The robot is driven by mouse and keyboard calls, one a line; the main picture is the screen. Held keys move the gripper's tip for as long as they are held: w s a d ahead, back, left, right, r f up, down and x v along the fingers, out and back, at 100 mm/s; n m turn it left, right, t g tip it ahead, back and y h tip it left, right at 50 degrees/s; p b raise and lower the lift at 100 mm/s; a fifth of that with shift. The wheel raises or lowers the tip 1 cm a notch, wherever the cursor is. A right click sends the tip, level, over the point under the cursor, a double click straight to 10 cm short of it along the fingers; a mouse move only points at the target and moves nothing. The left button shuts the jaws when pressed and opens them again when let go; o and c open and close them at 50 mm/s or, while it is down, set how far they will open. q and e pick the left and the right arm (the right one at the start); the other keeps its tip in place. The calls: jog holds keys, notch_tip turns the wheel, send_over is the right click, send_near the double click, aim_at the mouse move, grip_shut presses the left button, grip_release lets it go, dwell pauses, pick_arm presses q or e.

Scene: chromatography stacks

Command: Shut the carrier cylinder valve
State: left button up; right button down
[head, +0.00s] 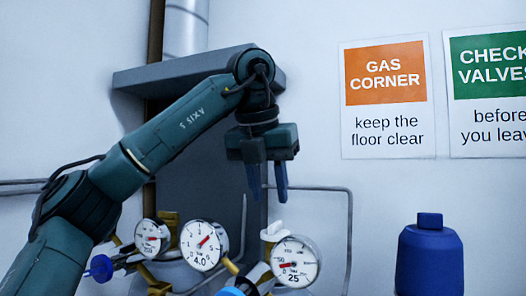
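My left gripper (267,185) hangs fingers-down in the middle of the head view, its two blue fingertips apart with nothing between them. It is above the pressure gauges and touches none of them. Below are a small gauge (152,238), a gauge marked 4.0 (204,245) and a gauge marked 25 (295,262), on brass fittings. A white knob (273,231) sits just below the fingertips. A dark blue knob (100,268) is at the left, and a lighter blue knob (230,291) is cut by the bottom edge. No label shows which valve is the carrier's. My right gripper is out of view.
A grey upright panel (215,195) stands behind the gauges, with a grey ledge (140,80) above, partly behind my arm. Thin pipe (349,220) runs along the wall. A blue capped cylinder (430,262) stands at right, below a "Gas corner" sign (386,95) and a "Check valves" sign (490,95).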

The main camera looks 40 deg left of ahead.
pick_arm(q)
jog(key=v, duration=0.7)
jog(key=shift+r, duration=0.3)
jog(key=shift+s, duration=0.15)
